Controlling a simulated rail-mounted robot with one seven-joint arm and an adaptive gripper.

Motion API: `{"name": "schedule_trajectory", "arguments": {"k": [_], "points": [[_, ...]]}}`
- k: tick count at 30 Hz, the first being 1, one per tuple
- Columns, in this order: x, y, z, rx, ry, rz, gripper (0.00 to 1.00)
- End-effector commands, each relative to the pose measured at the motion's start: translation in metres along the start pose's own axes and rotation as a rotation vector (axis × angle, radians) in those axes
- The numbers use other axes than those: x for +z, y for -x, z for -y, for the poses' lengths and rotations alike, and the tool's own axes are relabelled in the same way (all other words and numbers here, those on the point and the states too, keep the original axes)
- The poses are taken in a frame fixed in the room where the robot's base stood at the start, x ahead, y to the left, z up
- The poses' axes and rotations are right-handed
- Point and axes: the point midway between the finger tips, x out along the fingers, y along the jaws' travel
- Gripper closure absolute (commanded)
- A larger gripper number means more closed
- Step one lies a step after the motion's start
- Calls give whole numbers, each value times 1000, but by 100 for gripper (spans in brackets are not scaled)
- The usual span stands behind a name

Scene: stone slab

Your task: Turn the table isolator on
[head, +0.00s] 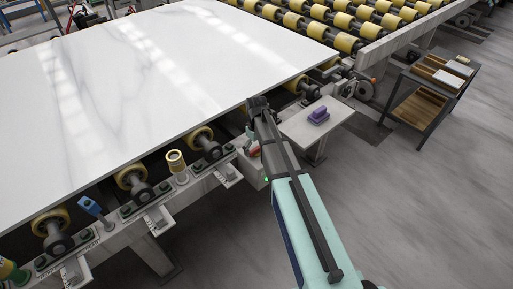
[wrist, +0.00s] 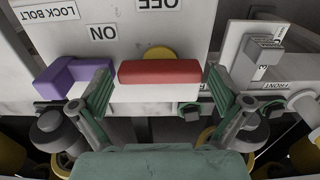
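In the wrist view, a panel (wrist: 110,14) carries ON and OFF labels that read upside down. A red handle (wrist: 160,72) with a pale block under it lies across the panel, below the ON label in the picture. A yellow round part (wrist: 159,53) shows behind it. My gripper (wrist: 160,78) is open, with one green finger at each end of the red handle; whether they touch it I cannot tell. A purple L-shaped piece (wrist: 72,76) is left of the left finger, below a LOCK BOLT label. In the head view a small red part (head: 254,150) shows beside my arm; my fingers are hidden.
A white marble slab (head: 150,80) lies on rollers at the left. A small shelf (head: 300,130) bears a purple object (head: 318,115). In the wrist view a grey lever (wrist: 262,50) is at the right, near a FRONT label. A cart (head: 428,90) stands at the right on open floor.

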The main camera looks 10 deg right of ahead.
Motion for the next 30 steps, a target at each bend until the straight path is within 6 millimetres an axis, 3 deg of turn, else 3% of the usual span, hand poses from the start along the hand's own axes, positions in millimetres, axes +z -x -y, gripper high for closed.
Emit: {"name": "schedule_trajectory", "arguments": {"k": [6, 11, 24, 30], "points": [[0, 2, 0, 0, -1, -1, 0], [0, 16, 0, 1, -1, -2, 0], [0, 95, 0, 1, -1, -3, 0], [0, 116, 0, 0, 0, -1, 0]]}}
